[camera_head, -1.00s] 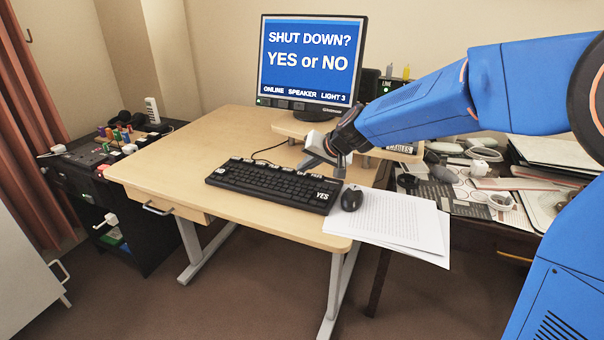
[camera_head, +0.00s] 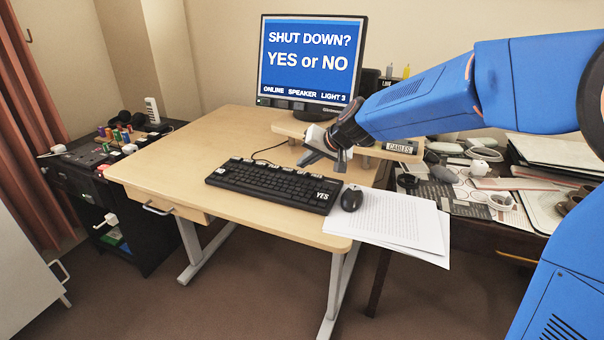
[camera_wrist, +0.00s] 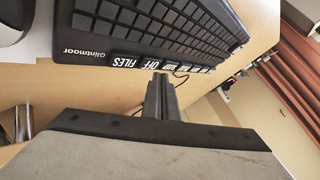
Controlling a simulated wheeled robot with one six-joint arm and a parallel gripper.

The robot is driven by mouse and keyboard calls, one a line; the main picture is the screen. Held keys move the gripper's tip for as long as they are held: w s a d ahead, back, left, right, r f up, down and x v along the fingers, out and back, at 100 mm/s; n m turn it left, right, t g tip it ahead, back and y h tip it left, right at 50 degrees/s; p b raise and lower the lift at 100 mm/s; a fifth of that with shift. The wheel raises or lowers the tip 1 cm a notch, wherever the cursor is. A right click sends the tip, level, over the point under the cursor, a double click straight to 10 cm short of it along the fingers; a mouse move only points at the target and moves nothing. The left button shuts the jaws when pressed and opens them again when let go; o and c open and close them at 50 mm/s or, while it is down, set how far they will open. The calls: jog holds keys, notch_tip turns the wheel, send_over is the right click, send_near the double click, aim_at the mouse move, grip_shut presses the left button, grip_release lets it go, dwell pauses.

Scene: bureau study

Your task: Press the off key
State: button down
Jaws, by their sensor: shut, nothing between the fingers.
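The black keyboard (camera_head: 262,182) lies on the wooden desk (camera_head: 190,150). In the wrist view the keyboard (camera_wrist: 165,28) has a row of labelled keys along its back edge. The off key (camera_wrist: 154,64), marked OFF in white on black, stands beside the FILES key (camera_wrist: 127,62). My gripper (camera_head: 341,169) is shut and empty, above the desk near the keyboard's back right corner. In the wrist view its fingertips (camera_wrist: 160,80) are close to the off key, just behind the row. I cannot tell how high they are above it. In the head view my gripper's surroundings hide the off key.
The monitor (camera_head: 311,60) shows "SHUT DOWN? YES or NO". A YES key (camera_head: 322,195) is at the keyboard's front right. A mouse (camera_head: 351,198) and papers (camera_head: 395,222) lie to the right. A raised shelf (camera_head: 290,126) stands behind my gripper. The desk's left side is clear.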

jog(key=shift+r, duration=2.5)
jog(key=shift+d, duration=0.1)
jog(key=h, duration=0.1)
send_near(306, 174)
jog(key=d+v, duration=0.1)
jog(key=v, duration=0.4)
jog(key=s+d+f+h, duration=0.1)
jog(key=s+d, duration=0.8)
jog(key=s, duration=0.1)
jog(key=s+d+f+h, duration=0.2)
jog(key=s+d+f, duration=0.2)
jog(key=s+d, duration=0.3)
jog(key=s+d+f+g+h, duration=0.1)
jog(key=s+d+f, duration=0.4)
jog(key=s, duration=0.9)
jog(key=d+h, duration=0.1)
jog(key=d, duration=0.1)
jog(key=shift+d+g+h, duration=0.3)
